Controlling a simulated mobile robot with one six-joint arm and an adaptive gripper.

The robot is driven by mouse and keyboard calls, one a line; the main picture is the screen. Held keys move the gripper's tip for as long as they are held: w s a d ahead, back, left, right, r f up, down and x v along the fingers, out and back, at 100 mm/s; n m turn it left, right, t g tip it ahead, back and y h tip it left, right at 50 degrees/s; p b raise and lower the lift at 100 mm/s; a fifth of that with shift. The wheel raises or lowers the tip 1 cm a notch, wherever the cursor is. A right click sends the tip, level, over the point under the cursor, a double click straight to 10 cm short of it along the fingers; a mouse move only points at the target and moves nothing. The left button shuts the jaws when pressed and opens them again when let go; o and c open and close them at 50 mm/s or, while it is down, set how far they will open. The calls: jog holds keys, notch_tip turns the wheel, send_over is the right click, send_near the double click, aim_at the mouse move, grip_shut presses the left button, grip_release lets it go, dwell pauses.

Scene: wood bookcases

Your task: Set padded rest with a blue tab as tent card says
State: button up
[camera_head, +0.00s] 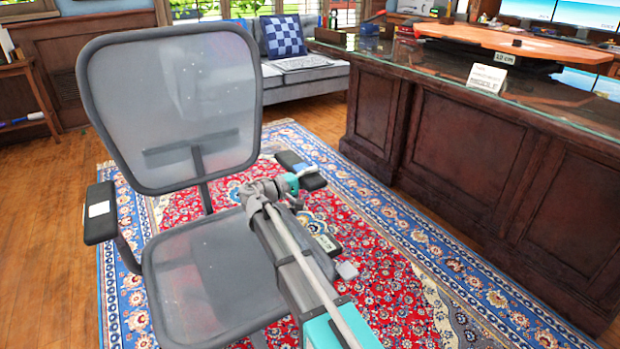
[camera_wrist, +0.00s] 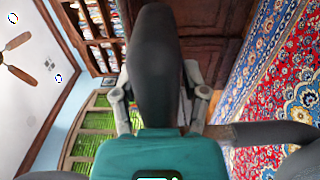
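The grey mesh office chair (camera_head: 205,255) has a black padded rest (camera_head: 290,160) on its right side. A small light-blue patch (camera_head: 304,169) shows on it, beside my teal gripper (camera_head: 290,180). In the wrist view, a long black pad (camera_wrist: 155,65) runs between the two grey fingers of my gripper (camera_wrist: 160,100). The fingers stand on either side of it; whether they press on it is unclear. The other padded rest (camera_head: 100,212), at the chair's left, bears a white tag. The white tent card (camera_head: 487,78) stands on the desk; its large word seems to read "MIDDLE".
The wooden desk (camera_head: 470,150) with a glass top stands at the right. An orange-topped riser (camera_head: 515,42) on it carries a "12 cm" label. A patterned rug (camera_head: 400,290) lies below. A grey sofa (camera_head: 305,80) is behind.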

grip_shut()
notch_tip(320, 180, up, 3)
jog(key=p, duration=0.3)
dwell(0.5)
jog(key=shift+o, duration=1.8)
grip_release()
jog(key=shift+a, duration=0.1)
